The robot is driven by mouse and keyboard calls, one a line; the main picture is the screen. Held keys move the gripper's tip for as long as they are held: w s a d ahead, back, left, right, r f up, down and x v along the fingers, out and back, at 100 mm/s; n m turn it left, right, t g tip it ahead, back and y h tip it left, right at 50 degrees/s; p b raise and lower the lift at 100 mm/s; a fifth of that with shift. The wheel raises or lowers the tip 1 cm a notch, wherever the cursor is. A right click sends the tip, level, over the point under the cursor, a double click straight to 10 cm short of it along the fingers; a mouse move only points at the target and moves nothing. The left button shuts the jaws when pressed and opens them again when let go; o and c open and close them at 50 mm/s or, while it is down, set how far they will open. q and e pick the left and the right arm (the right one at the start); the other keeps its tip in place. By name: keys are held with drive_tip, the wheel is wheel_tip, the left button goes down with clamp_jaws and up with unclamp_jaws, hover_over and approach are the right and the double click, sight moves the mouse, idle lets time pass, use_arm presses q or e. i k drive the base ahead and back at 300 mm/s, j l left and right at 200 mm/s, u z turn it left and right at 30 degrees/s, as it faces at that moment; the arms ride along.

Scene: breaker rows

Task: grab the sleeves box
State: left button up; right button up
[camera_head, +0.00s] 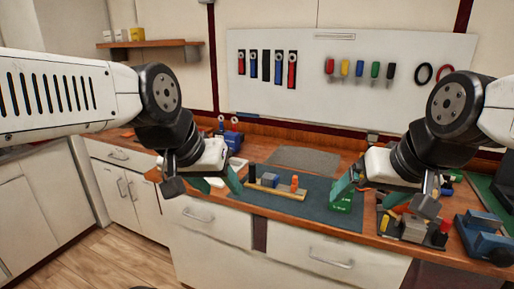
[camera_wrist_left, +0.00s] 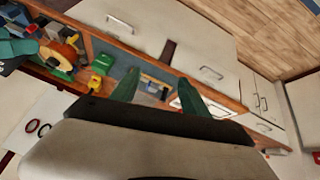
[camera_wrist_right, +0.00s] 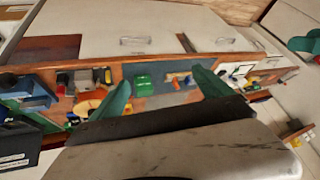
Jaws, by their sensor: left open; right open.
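A small green box (camera_head: 342,203) with pale markings stands at the front of the dark mat. I cannot read its label or confirm that it is the sleeves box. It also shows in the right wrist view (camera_wrist_right: 143,84), between the fingers and apart from them. My right gripper (camera_head: 356,190) is open and empty above the box, its green finger partly covering it in the head view. My left gripper (camera_head: 218,181) is open and empty, over the bench's left part. Its spread fingers show in the left wrist view (camera_wrist_left: 157,84).
A wooden strip (camera_head: 275,188) with small blocks, one orange, lies on the dark mat (camera_head: 250,198). A blue vise-like tool (camera_head: 485,237) and a tray of parts (camera_head: 408,228) stand at the right. A tool board (camera_head: 340,55) hangs behind. The mat's middle is clear.

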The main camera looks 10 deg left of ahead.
sight(232, 139)
drive_tip(key=i+j+u, duration=0.35)
drive_tip(key=i+j, duration=0.35)
drive_tip(key=i+j+u, duration=0.35)
drive_tip(key=i+j, duration=0.3)
drive_tip(key=i, duration=0.2)
